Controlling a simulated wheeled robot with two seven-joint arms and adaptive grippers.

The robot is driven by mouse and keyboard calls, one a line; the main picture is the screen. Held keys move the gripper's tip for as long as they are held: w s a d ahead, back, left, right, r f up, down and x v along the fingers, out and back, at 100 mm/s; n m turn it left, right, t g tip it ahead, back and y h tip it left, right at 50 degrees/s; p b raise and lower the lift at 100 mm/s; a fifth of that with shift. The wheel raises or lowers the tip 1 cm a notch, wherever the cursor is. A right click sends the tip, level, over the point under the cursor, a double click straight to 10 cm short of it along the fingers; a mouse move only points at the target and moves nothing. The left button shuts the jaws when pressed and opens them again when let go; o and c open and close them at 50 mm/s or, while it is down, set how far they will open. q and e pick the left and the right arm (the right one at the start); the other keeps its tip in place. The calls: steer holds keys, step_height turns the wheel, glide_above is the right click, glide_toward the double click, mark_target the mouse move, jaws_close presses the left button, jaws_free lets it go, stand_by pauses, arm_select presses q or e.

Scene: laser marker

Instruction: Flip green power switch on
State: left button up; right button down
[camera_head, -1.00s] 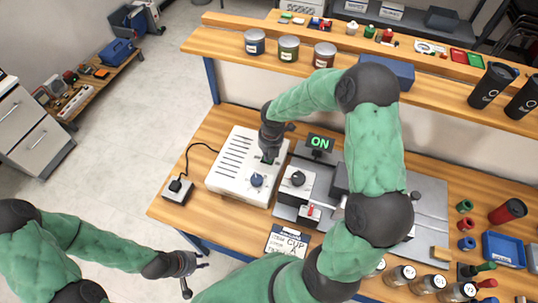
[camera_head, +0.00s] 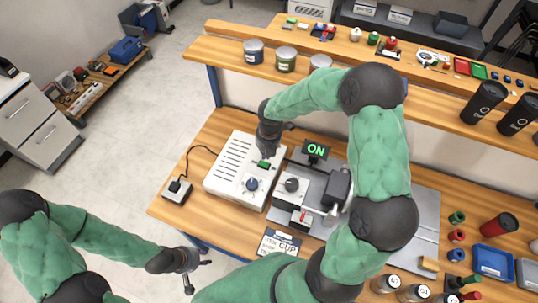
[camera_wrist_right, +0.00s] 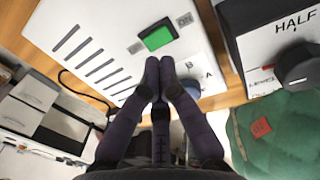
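The green power switch (camera_head: 264,165) sits on top of the white control box (camera_head: 226,168). In the right wrist view the switch (camera_wrist_right: 157,38) is lit bright green, just beyond my fingertips. My right gripper (camera_head: 267,150) is above the box beside the switch. In the right wrist view its fingers (camera_wrist_right: 160,72) are together with nothing visible between them, apart from the switch in the picture. My left gripper (camera_head: 192,272) is low at the left, away from the bench; its fingers look apart and empty.
A blue knob (camera_head: 252,184) is on the box, with a grey machine (camera_head: 320,190) right of it. Bottles (camera_head: 412,293) line the front right edge. A shelf (camera_head: 230,44) runs behind.

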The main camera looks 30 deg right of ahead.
mark_target(268, 165)
step_height(268, 165, up, 9)
steer(key=p, duration=0.1)
steer(key=shift+d, duration=0.2)
steer(key=shift+s+f, duration=0.1)
stand_by(0.4)
